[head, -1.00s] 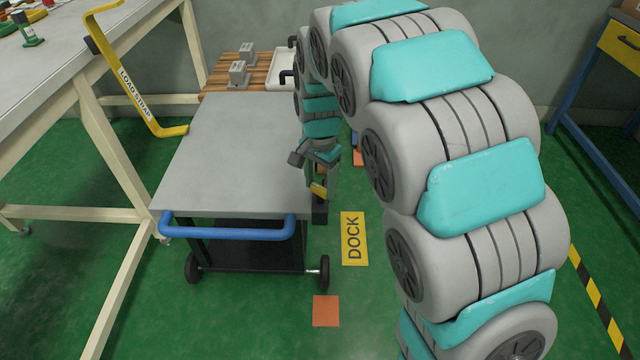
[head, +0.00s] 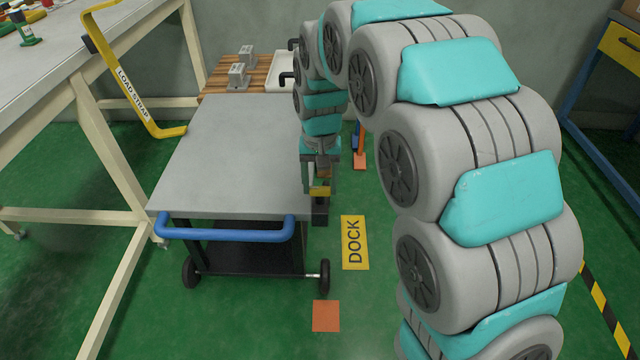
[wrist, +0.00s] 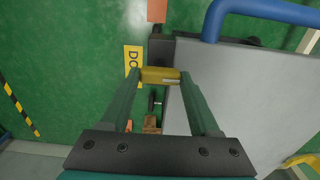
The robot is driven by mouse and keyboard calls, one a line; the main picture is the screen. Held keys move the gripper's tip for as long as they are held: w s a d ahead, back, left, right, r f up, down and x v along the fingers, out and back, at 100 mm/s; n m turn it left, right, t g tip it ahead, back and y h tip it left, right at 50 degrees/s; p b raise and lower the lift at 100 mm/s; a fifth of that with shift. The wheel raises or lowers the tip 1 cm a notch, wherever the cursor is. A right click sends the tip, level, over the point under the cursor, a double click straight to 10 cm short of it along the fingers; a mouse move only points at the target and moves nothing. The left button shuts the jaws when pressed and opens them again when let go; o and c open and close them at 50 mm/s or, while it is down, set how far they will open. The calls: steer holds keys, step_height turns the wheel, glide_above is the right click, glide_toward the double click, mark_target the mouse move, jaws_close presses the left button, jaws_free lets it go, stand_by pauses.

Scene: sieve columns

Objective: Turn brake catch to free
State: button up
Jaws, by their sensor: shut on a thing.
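The yellow brake catch (head: 320,190) sits at the right side of the grey-topped cart (head: 235,150), above a dark block (head: 320,213). It lies level across the picture. In the wrist view the catch (wrist: 160,75) is between the two green fingertips of my gripper (wrist: 161,77), beside the cart's edge. My gripper (head: 320,186) points down and is shut on the catch. The fingers partly hide the catch's ends, and I cannot read any marking on it.
A yellow DOCK plate (head: 354,242) and an orange square (head: 326,316) lie on the green floor. The cart has a blue handle (head: 225,233). A yellow load strap bar (head: 135,95) hangs by the left bench. Floor right of the cart is mostly clear.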

mark_target(320, 188)
stand_by(0.5)
steer(key=o, duration=1.4)
steer(key=shift+c, duration=0.2)
steer(key=shift+r, duration=0.1)
step_height(320, 188, up, 8)
steer(key=shift+f, duration=0.15)
steer(key=s+d+f, duration=0.1)
steer(key=s+d, duration=0.3)
steer(key=s, duration=0.7)
steer(key=s+d+f+g, duration=0.1)
steer(key=s+d, duration=0.4)
steer(key=s, duration=0.5)
steer(key=s+d+f, duration=0.2)
steer(key=s+d, duration=0.3)
steer(key=s, duration=0.6)
steer(key=shift+s+g, duration=0.35)
steer(key=shift+g, duration=0.05)
